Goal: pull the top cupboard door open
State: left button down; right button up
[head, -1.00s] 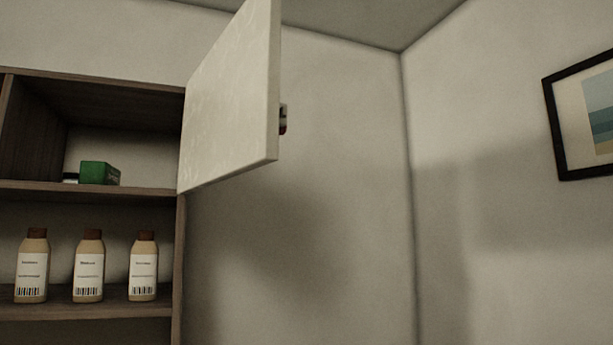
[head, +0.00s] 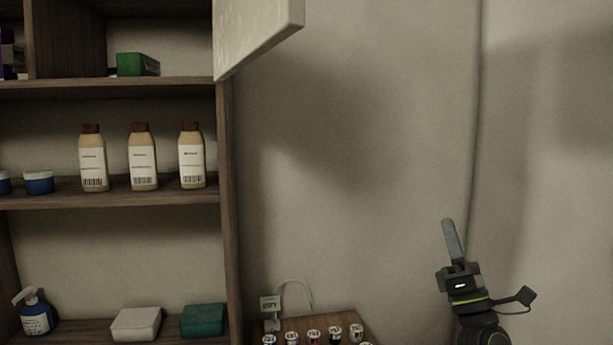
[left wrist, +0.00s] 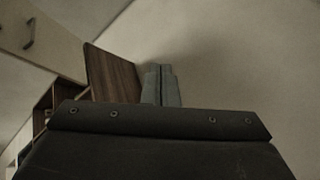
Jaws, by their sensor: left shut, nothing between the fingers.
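The top cupboard door (head: 255,32) is a pale panel in the head view. It stands swung outward from the right edge of the top compartment, which is open to view. The upper part of the door is cut off by the frame. In the left wrist view a pale panel (left wrist: 50,50) with a dark handle (left wrist: 30,32) shows at the upper left. My left gripper (head: 449,226) is shut and empty, to the right of and below the door, and apart from it. Its closed fingers also show in the left wrist view (left wrist: 161,84). My right gripper is not in view.
The open shelves hold a green box (head: 138,64), several brown-capped bottles (head: 143,160), a pump bottle (head: 35,314), a white block (head: 136,324) and a teal block (head: 203,320). A wooden rack (head: 318,325) with small labelled items stands at the bottom. The wall between door and gripper is clear.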

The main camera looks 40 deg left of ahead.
pick_arm(q)
jog(key=s+r+n+g+y, duration=0.1)
jog(key=s+r+n+g, duration=0.5)
jog(key=r+n+g, duration=0.4)
jog(key=s+r+n+g+y, duration=0.1)
jog(key=s+r+n+g, duration=0.6)
jog(key=n, duration=0.5)
jog(key=s+d+r+n+t+h+p, duration=0.1)
jog(key=s+r+n+t+h, duration=0.1)
jog(key=s+r+n+h, duration=0.45)
jog(key=s+d+r+n+t+h+p, duration=0.1)
jog(key=s+r+n, duration=0.2)
jog(key=s+r, duration=0.5)
jog(key=s+a+f+p, duration=0.1)
jog(key=a+p, duration=0.2)
jog(key=a, duration=0.3)
jog(key=s+a+f+p, duration=0.1)
jog(key=s+a+p, duration=0.1)
jog(key=a, duration=0.4)
jog(key=shift+s+f+t+p, duration=0.15)
jog(key=shift+f+t+p, duration=0.2)
jog(key=shift+p, duration=0.45)
